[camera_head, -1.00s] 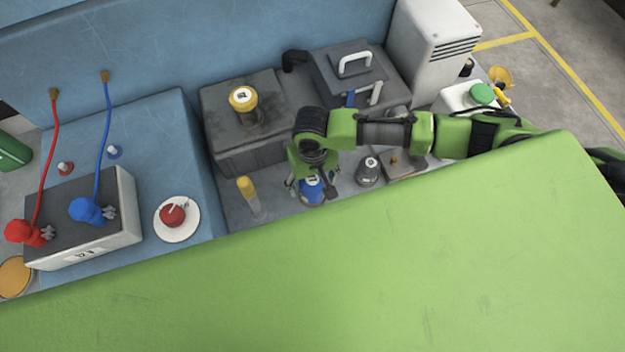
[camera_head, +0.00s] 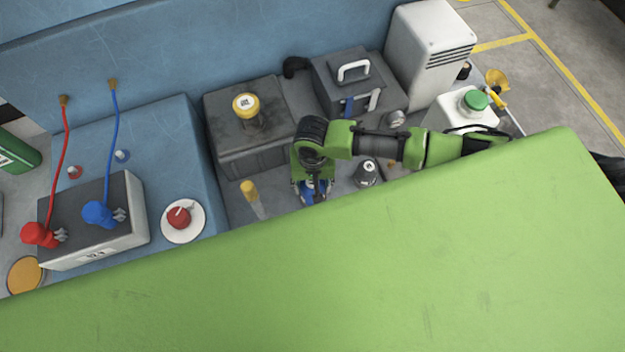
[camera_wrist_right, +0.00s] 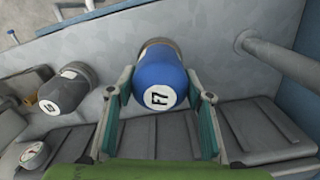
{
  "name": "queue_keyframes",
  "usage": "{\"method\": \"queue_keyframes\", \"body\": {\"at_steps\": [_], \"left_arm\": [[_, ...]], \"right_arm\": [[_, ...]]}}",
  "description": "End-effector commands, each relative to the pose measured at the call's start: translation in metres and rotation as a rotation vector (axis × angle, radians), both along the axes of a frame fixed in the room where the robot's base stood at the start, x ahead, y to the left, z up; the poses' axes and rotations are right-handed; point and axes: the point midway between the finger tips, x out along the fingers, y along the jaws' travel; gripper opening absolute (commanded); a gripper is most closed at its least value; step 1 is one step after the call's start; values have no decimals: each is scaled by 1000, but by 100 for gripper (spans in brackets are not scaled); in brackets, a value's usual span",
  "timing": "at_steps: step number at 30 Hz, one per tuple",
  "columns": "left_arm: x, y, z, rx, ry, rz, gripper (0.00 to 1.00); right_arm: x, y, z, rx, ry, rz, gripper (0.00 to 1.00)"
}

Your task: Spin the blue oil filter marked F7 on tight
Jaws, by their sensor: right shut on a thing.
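The blue oil filter (camera_wrist_right: 162,78) has a white end face marked F7 in the right wrist view. In the head view only a part of the blue oil filter (camera_head: 314,192) shows under my right arm. My right gripper (camera_wrist_right: 163,98) is shut on it, with one finger on each side of the filter. A grey ring shows behind the filter's far end; how far the filter is screwed on cannot be told. My left gripper is not in view.
A dark grey filter (camera_wrist_right: 66,90) stands beside the blue one. A yellow-topped dipstick (camera_head: 251,192) is left of my right gripper. A dark block with a yellow cap (camera_head: 246,104) stands behind. My green body panel hides the foreground.

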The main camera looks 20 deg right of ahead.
Motion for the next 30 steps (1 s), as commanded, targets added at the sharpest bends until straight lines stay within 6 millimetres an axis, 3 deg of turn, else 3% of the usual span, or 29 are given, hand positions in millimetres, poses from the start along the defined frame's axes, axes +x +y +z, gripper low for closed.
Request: {"method": "queue_keyframes", "body": {"at_steps": [1,5,20,30], "left_arm": [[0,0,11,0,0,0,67],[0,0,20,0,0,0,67],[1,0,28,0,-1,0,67],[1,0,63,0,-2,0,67]], "right_arm": [[-1,0,5,0,3,-42,17],[0,0,3,0,2,-135,17],[0,0,2,-1,0,-215,17],[-2,0,4,-2,4,-529,17]]}}
